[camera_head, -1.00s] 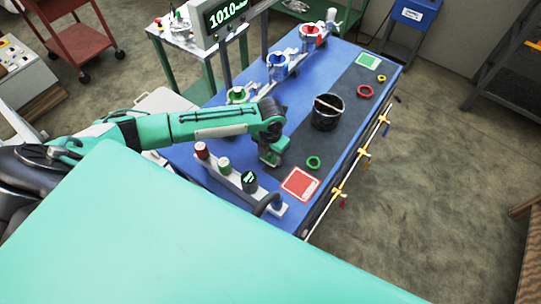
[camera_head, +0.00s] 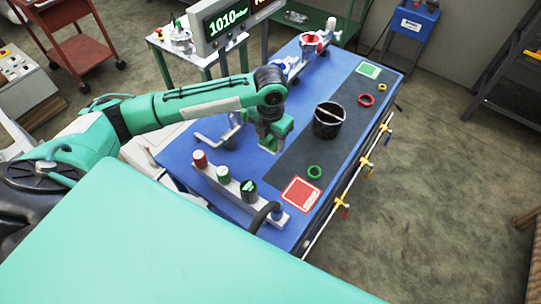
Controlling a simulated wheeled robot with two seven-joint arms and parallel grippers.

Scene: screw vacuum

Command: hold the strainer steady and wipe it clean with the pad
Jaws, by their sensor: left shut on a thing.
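My left gripper (camera_head: 269,147) points down over the blue part of the bench, left of the black bucket. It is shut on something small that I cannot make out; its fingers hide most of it. I cannot pick out a strainer or a pad for certain. The black bucket (camera_head: 326,131) stands upright on the dark mat with a pale stick across its rim. A green ring (camera_head: 315,172) lies flat on the mat, to the right of and below the gripper. My right gripper is not in view.
A white block (camera_head: 216,182) with red, green and black knobs stands near the bench's front edge. A metal bracket (camera_head: 228,138) stands left of the gripper.

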